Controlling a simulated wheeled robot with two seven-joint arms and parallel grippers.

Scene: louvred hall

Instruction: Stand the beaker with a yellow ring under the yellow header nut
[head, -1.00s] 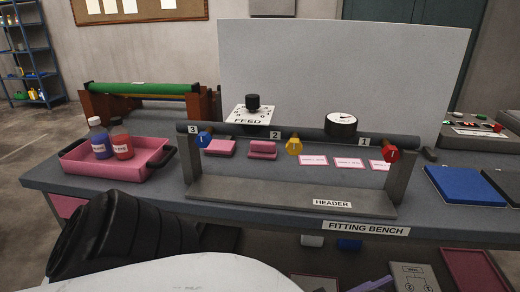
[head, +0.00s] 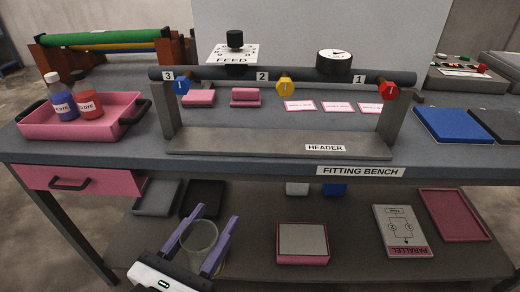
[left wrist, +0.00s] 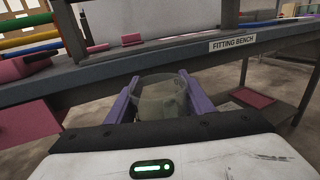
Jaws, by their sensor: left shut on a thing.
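My left gripper (head: 213,216) is shut on a clear glass beaker (head: 201,242), its purple fingers on either side of it. It holds the beaker low in front of the fitting bench, below the bench top. In the left wrist view the beaker (left wrist: 161,97) stands between the fingers; I cannot make out a ring on it. The yellow header nut (head: 286,86) hangs from the dark header pipe (head: 300,76), between the blue nut (head: 181,86) and the red nut (head: 389,91). Below it is the grey header base (head: 260,143), bare. My right gripper is not in view.
A pink tray (head: 95,128) with two dye bottles stands on the bench at left. A pink drawer (head: 80,180) is under it. Pink blocks and cards lie behind the header. A blue mat (head: 452,125) lies at right. The lower shelf holds boxes and a parallel plate (head: 400,230).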

